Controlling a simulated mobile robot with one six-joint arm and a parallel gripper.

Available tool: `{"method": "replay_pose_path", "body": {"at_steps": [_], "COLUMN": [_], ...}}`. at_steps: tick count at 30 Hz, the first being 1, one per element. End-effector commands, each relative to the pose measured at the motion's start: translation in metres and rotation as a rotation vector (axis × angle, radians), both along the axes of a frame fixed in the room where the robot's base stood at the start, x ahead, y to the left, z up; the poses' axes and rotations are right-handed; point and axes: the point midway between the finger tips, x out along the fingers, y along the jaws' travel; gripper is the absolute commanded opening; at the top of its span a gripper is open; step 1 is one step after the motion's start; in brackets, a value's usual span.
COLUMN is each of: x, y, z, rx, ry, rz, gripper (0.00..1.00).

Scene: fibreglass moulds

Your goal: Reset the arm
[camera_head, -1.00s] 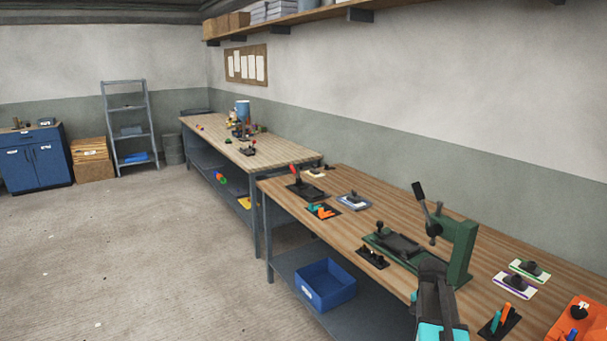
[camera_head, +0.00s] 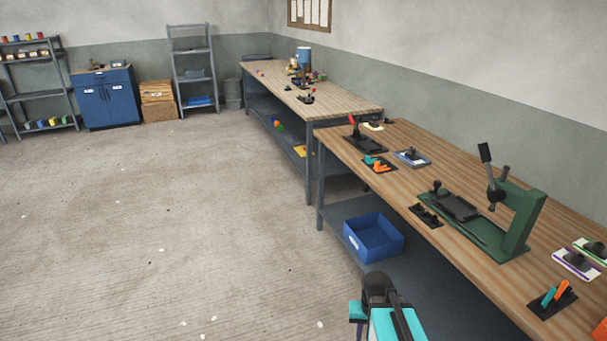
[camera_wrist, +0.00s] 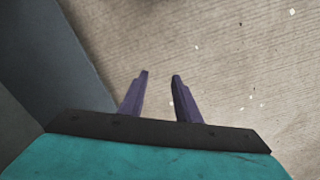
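My gripper shows in the wrist view (camera_wrist: 159,76) with its two purple fingers apart and nothing between them. Below the fingers in that view is bare concrete floor. In the head view, my arm, dark with teal parts, shows at the bottom, in front of the near workbench (camera_head: 410,201) and over the floor beside it. The fingertips cannot be made out in the head view.
The near workbench carries a green press (camera_head: 515,215), a black tray with orange and teal tools (camera_head: 553,299) and several small fixtures. A blue bin (camera_head: 373,237) sits on its lower shelf. A second bench (camera_head: 335,106) stands behind. The floor at left is clear.

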Motion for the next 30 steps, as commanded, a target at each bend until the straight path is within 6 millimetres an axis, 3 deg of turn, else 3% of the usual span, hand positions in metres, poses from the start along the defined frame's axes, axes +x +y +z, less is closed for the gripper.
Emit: {"method": "replay_pose_path", "body": {"at_steps": [6,17,30], "x": [-0.016,-0.06,-0.156], "y": [0.032,0.03,0.029], "z": [-0.015,-0.066,-0.147], "rx": [0.018,0.023,0.034], "ry": [0.005,0.107,0.298], "rz": [0.125,0.117,0.117], "gripper": [0.3,0.3,0.3]}}
